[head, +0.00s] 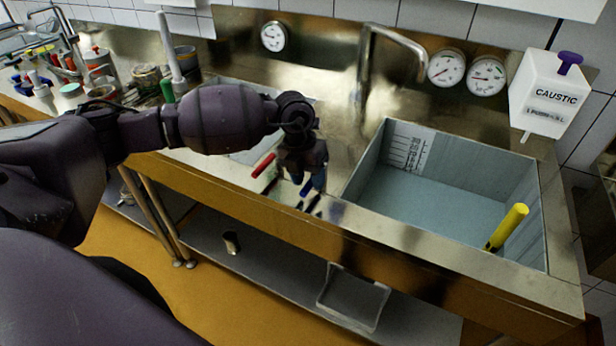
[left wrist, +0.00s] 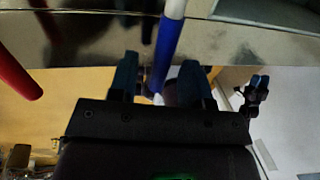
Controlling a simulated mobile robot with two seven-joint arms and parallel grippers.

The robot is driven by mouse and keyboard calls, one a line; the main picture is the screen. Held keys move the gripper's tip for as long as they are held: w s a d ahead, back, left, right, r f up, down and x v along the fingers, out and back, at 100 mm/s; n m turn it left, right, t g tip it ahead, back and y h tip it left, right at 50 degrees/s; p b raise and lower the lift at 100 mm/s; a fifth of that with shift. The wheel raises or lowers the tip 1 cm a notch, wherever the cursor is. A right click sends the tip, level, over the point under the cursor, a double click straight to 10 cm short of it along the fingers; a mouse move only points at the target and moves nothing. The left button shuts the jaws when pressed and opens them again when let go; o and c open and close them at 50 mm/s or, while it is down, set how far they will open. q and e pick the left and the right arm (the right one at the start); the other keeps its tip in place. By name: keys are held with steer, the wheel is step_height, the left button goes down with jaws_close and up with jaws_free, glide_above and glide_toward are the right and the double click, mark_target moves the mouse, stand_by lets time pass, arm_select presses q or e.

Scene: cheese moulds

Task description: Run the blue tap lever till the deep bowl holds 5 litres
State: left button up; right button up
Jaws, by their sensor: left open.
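The blue tap lever (head: 306,188) stands at the sink's front edge, partly behind my left gripper (head: 314,182) in the head view. In the left wrist view the blue lever (left wrist: 168,45), with a white tip, runs between the two fingers of my left gripper (left wrist: 158,78). The fingers are open, with gaps beside the lever. The deep bowl (head: 440,200) is the basin on the right, with a white level scale (head: 408,148) on its back left wall. I cannot read the scale or make out a water level. The spout (head: 395,38) stands behind the bowl, and no stream shows.
A red lever (head: 263,165) stands left of the blue one; it also shows in the left wrist view (left wrist: 15,75). A yellow handle (head: 508,226) leans at the bowl's front right. Dials (head: 446,67) and a caustic dispenser (head: 550,92) are behind. Pots and bottles crowd the back left.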

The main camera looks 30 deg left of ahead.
arm_select(q)
step_height(320, 180, up, 10)
steer(key=a, duration=0.2)
steer(key=shift+r, duration=0.25)
arm_select(e)
steer(key=shift+s, duration=0.1)
steer(key=shift+r, duration=0.1)
stand_by(0.3)
steer(key=shift+s+f, duration=0.25)
steer(key=shift+s, duration=0.1)
steer(key=shift+w+r, duration=0.15)
steer(key=shift+w, duration=0.15)
steer(key=shift+w+r, duration=0.1)
steer(key=shift+w, duration=0.1)
steer(key=shift+s, duration=0.2)
